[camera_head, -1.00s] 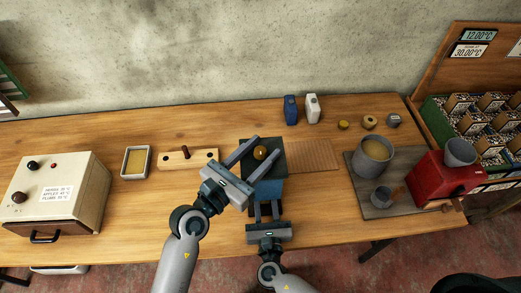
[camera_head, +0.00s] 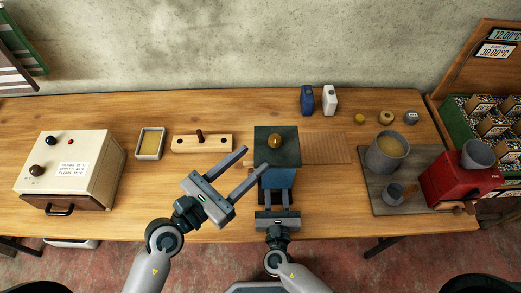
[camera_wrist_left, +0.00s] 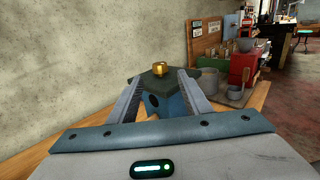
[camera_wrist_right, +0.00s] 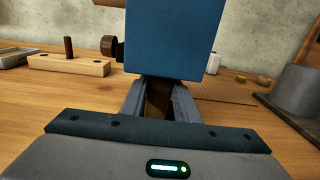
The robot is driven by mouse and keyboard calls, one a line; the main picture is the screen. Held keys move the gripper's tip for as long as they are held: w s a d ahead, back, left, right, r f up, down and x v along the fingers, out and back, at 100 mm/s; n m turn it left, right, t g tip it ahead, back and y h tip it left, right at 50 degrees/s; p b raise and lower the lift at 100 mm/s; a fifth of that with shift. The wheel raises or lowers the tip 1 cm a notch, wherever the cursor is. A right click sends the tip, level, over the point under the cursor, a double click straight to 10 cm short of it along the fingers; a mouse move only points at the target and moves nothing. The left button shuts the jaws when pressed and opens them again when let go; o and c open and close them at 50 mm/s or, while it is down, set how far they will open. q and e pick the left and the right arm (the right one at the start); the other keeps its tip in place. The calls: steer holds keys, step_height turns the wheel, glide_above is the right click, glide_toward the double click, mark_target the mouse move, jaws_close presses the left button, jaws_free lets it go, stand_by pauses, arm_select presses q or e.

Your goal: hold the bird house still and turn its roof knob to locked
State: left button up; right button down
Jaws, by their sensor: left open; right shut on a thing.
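The bird house has a blue body (camera_head: 280,178) and a dark green roof (camera_head: 288,158) with a round golden knob (camera_head: 275,141) on top. It stands upright at the middle of the bench. No lock mark is readable on the knob. My left gripper (camera_head: 256,157) is open and empty, its fingertips at the roof's front left, apart from the knob. In the left wrist view the knob (camera_wrist_left: 159,69) shows beyond and between the fingertips. My right gripper (camera_head: 277,193) is shut at the front, on a brown part (camera_wrist_right: 158,100) under the blue body, partly hidden by the fingers.
A wooden block with a peg (camera_head: 202,143) and a yellow-filled tray (camera_head: 150,143) lie left, beside a cream box (camera_head: 75,160). A blue bottle (camera_head: 307,100) and white bottle (camera_head: 330,100) stand behind. A ribbed mat (camera_head: 325,147) and grey pot (camera_head: 386,153) are right.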

arm_select(q)
steer(key=shift+v, duration=1.15)
arm_select(e)
steer(key=c, duration=1.3)
jaws_free()
steer(key=shift+s, duration=0.15)
steer(key=s, duration=1.1)
steer(key=shift+s, duration=0.35)
